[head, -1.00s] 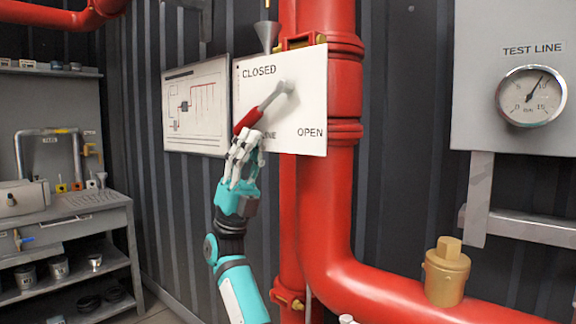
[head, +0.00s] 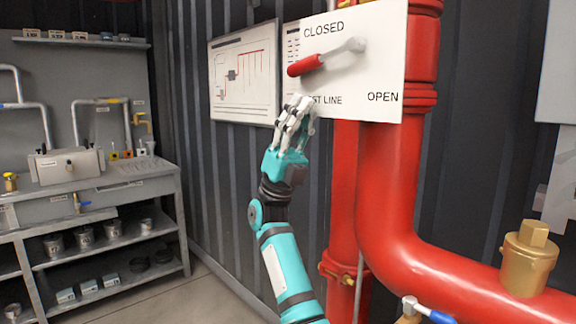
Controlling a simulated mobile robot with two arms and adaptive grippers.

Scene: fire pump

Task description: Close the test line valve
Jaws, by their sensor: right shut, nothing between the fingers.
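The test line valve lever (head: 334,54) is on a white plate (head: 385,70) fixed in front of the red pipe. Its grey arm runs from the pivot at right down to a red grip (head: 305,65) at left, a little below horizontal. The plate reads "CLOSED" at upper left and "OPEN" at lower right. The red grip lies under the "CLOSED" label. My right gripper (head: 297,104) is shut and empty just below the red grip, and it appears apart from it. The fingers cover part of the "TEST LINE" lettering. My left gripper is out of view.
Thick red pipes (head: 385,205) run down and right behind the plate. A brass fitting (head: 526,262) and a blue-handled valve (head: 432,314) are at lower right. A diagram board (head: 245,75) hangs left of the plate. A grey workbench (head: 95,190) stands at left, with clear floor before it.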

